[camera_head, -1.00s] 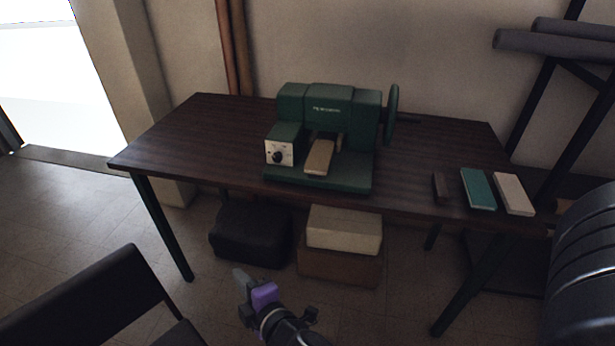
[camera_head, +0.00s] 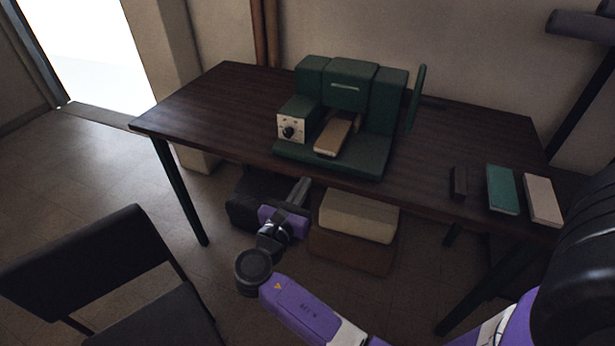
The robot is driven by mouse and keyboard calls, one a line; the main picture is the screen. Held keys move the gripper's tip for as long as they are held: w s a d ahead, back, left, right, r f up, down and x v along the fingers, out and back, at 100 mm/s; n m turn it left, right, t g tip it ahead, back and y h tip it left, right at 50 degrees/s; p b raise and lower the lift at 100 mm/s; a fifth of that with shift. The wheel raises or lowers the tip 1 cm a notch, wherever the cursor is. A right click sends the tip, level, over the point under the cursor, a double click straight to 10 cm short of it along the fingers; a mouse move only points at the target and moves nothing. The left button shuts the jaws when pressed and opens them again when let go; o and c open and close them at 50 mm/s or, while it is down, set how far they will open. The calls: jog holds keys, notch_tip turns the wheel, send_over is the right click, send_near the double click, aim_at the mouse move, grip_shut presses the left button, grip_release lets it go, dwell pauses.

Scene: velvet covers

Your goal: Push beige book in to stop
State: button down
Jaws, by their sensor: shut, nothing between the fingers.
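The beige book (camera_head: 334,137) lies in the opening of the green machine (camera_head: 351,93), with its near end sticking out over the machine's green base. The machine has a white panel with a dark knob at its left front and a wheel at its right. My gripper (camera_head: 301,190) is shut and empty. It shows in front of the table's front edge, below and left of the book, apart from book and machine. How far the book reaches inside the machine is hidden.
The dark table (camera_head: 215,100) has free room at its left. A small dark block (camera_head: 459,183), a teal book (camera_head: 502,190) and a pale book (camera_head: 542,201) lie at its right. A black chair (camera_head: 90,262) stands front left. Boxes (camera_head: 357,215) are under the table.

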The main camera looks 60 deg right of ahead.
aim_at(324, 150)
jog(key=d, duration=0.8)
jog(key=w+d+p, duration=0.1)
jog(key=d, duration=0.3)
jog(key=shift+d, duration=0.15)
jog(key=d, duration=0.3)
jog(key=shift+w+d, duration=0.1)
jog(key=shift+d, duration=0.25)
